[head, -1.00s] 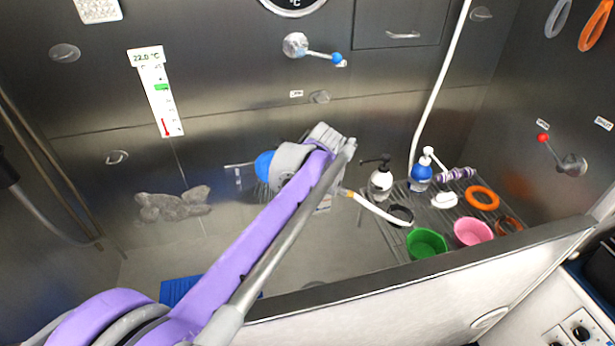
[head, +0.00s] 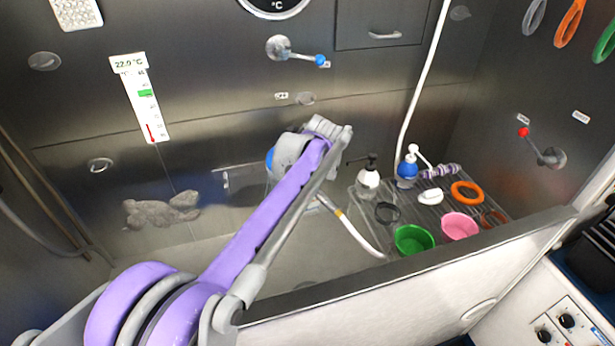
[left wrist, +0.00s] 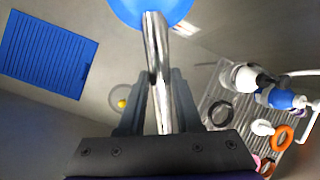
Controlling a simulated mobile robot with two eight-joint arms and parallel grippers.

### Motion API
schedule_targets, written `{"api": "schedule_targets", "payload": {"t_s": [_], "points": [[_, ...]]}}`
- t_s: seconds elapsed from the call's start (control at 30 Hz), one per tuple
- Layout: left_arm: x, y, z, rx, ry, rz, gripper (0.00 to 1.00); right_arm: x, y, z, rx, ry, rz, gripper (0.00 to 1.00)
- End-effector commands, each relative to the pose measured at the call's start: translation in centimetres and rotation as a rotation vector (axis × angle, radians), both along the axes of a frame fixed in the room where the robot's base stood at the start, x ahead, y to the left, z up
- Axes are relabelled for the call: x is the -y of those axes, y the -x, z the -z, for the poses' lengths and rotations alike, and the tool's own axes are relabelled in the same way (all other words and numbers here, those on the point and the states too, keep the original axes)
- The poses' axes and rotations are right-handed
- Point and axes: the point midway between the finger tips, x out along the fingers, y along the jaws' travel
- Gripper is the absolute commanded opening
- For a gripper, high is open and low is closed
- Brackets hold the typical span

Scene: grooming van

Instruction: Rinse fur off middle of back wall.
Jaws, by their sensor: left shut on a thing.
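My left gripper (left wrist: 158,95) is shut on the silver handle (left wrist: 157,50) of a shower head. Its round blue head (left wrist: 152,8) shows at the top of the left wrist view and, mostly hidden by my wrist, in the head view (head: 270,161). The shower head is in front of the back wall (head: 215,120). A grey, matted fur patch (head: 160,210) clings to the lower wall, left of the shower head. A pale hose (head: 350,233) hangs below my wrist toward the tub's front edge. I see no water. My right gripper is out of view.
A rack (head: 357,192) at the tub's right holds bottles, a green bowl (head: 414,240), a pink bowl (head: 460,226) and rings. A blue mat (left wrist: 48,55) lies on the tub floor. The tub's front wall (head: 420,280) stands below my arm. A blue-tipped lever (head: 297,51) is on the back wall.

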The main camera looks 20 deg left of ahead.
Motion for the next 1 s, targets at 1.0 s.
{"api": "schedule_targets", "payload": {"t_s": [1.0], "points": [[0.88, -0.77, 0.06, 0.001, -0.001, -0.001, 0.0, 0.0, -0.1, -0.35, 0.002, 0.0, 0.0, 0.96]]}}
